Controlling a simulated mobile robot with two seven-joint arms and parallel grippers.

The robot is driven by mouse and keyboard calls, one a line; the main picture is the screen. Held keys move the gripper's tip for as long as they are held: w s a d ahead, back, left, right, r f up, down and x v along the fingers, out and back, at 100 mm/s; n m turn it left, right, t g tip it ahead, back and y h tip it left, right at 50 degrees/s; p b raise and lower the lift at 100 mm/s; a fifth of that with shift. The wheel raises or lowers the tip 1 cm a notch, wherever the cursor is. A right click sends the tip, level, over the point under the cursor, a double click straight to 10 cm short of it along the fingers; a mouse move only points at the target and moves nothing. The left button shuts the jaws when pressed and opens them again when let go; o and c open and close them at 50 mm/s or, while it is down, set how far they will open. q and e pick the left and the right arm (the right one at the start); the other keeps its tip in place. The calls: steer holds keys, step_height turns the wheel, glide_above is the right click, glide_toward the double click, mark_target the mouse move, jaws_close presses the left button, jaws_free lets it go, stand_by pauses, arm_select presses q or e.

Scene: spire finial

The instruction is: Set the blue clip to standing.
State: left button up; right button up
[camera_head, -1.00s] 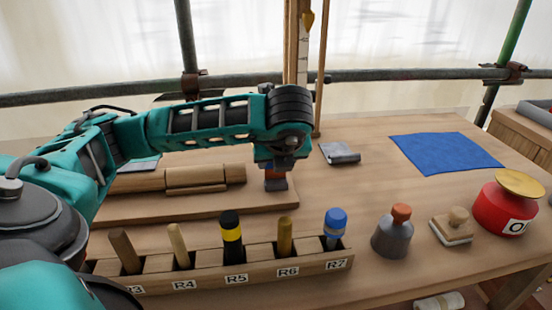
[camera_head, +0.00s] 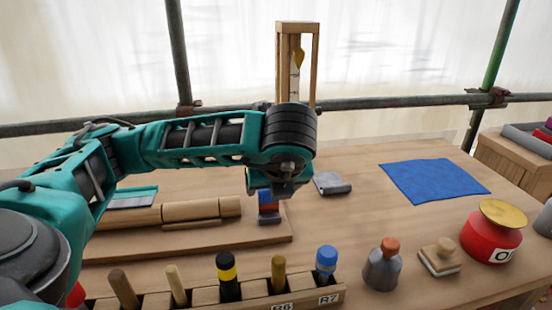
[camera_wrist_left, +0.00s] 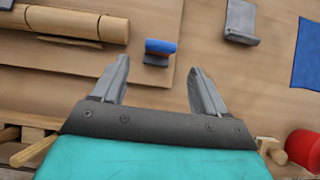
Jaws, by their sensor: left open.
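The blue clip (camera_head: 268,209) is a small piece with a blue upper part, some red on it and a dark grey base, at the right end of the wooden board (camera_head: 200,244). In the left wrist view the blue clip (camera_wrist_left: 160,47) lies ahead of the fingertips, between their lines and apart from both. In the wrist view my left gripper (camera_wrist_left: 160,64) is open and empty. My right gripper is not in view.
A rack (camera_head: 310,298) with several upright tools stands in front. Rolled wooden cylinders (camera_head: 200,209) lie left of the clip. A grey folded piece (camera_head: 331,184) and a blue cloth (camera_head: 434,181) lie right. A grey bottle (camera_head: 382,268), a stamp (camera_head: 440,257) and a red pot (camera_head: 491,235) stand front right.

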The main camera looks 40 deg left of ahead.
arm_select(q)
steer(key=p+v, duration=0.3)
steer(key=v, duration=0.2)
steer(key=shift+s+d+r+p, duration=0.1)
steer(key=shift+r+p, duration=0.1)
steer(key=shift+p, duration=0.1)
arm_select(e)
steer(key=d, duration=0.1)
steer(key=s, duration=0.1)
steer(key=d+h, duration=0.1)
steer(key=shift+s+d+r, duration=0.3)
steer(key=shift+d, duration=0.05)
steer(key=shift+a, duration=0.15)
arm_select(q)
steer(key=shift+d, duration=0.1)
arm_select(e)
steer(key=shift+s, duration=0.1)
